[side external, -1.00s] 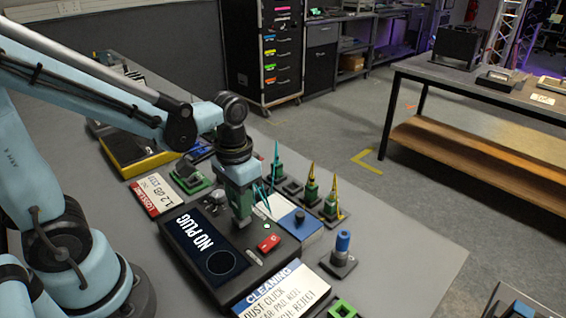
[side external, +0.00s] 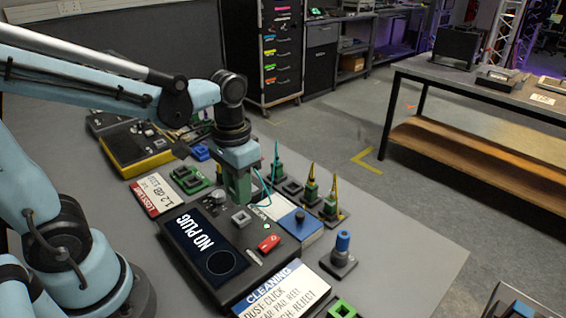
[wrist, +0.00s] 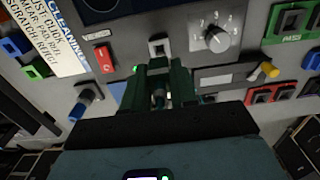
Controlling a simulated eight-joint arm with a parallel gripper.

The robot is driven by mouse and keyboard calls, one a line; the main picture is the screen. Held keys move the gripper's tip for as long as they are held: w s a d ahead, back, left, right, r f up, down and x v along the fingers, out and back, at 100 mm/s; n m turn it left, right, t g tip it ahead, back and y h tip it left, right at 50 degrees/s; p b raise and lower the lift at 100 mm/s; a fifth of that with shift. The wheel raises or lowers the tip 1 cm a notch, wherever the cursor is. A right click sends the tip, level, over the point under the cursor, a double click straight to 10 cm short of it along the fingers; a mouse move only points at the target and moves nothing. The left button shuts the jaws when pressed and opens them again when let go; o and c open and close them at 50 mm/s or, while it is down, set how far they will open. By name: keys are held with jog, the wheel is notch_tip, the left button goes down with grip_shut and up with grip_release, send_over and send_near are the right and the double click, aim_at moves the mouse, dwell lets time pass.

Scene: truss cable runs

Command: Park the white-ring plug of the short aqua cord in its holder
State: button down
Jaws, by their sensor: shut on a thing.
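My gripper (side external: 238,192) hangs just above the tester's grey square port (side external: 241,217), with clear space between them. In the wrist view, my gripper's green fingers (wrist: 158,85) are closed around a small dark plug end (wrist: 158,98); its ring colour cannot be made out. A thin aqua cord (side external: 262,187) loops down beside the gripper on its right. A row of dark square holders stands behind the tester: one with a green plug and aqua cord (side external: 277,168), an empty-looking one (side external: 292,187), and two with yellow cords (side external: 311,188).
The black tester (side external: 205,245) reads "NO PLUG" and carries a red switch (side external: 269,243) and a knob (wrist: 215,35). A blue-topped box (side external: 300,222), a blue-capped cleaner (side external: 343,243) and a cleaning sign (side external: 285,290) stand close by. The right of the table is clear.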

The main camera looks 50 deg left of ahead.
jog(key=w+a, duration=0.3)
jog(key=w, duration=1.4)
jog(key=shift+w+d+f, duration=0.15)
jog(key=shift+f, duration=1.35)
jog(key=shift+w+d+f, duration=0.1)
jog(key=shift+f, duration=1.4)
jog(key=shift+f, duration=0.8)
jog(key=c, duration=0.8)
grip_release()
jog(key=shift+r, duration=2.5)
